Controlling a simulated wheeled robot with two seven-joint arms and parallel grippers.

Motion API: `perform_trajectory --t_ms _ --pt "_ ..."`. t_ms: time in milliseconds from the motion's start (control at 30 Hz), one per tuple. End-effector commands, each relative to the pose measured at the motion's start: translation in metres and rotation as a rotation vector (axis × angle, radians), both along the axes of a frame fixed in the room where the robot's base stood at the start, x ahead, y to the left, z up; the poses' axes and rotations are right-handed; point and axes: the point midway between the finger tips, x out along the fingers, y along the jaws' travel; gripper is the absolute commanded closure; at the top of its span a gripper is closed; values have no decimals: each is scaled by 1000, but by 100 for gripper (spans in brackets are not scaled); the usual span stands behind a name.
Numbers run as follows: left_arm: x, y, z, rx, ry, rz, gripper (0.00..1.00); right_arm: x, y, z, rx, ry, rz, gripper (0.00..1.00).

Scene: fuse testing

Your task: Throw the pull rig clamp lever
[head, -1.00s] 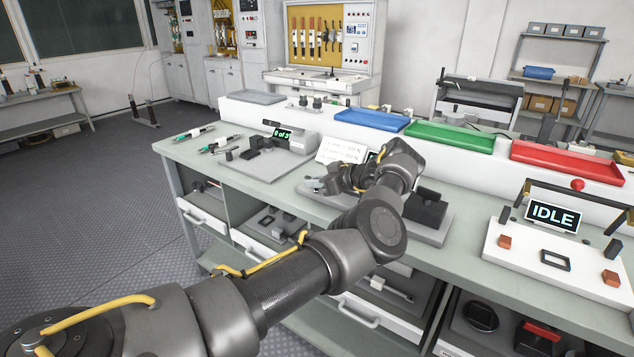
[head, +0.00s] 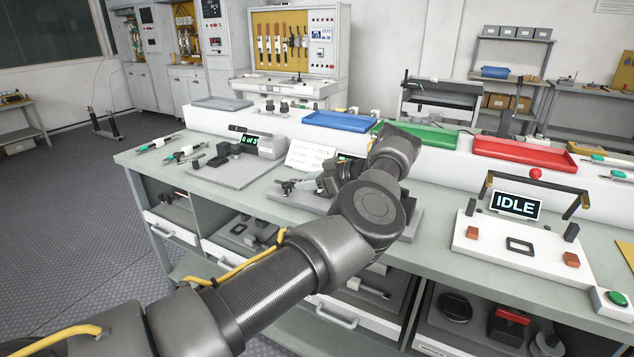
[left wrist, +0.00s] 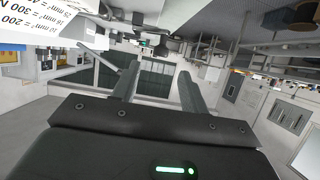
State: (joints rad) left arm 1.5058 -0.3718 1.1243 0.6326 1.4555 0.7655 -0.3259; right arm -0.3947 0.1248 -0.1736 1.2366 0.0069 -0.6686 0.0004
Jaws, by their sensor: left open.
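The pull rig is the grey base plate (head: 276,205) in the middle of the bench, largely hidden behind my left arm. A small lit display (head: 345,157) shows beside my wrist. My left gripper (head: 312,184) hangs over the plate, small and partly merged with dark rig parts. In the left wrist view, its two fingers (left wrist: 160,78) stand apart with nothing between them. I cannot tell whether they touch the rig. My right gripper is out of view.
A white card (head: 310,155) with force values stands behind the rig. A counter station (head: 262,146) is to the left, and a white tester (head: 480,235) with an IDLE screen (head: 515,205) to the right. Blue (head: 340,121), green (head: 440,138) and red (head: 520,154) trays line the back ledge.

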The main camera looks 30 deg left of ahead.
Motion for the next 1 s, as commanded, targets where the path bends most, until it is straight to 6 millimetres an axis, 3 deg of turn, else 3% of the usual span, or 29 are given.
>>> perform_trajectory --t_ms 300,1000 --pt "1 -23 9 -1 -1 0 56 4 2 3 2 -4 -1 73" --pt "0 -22 9 0 0 3 56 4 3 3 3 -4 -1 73"
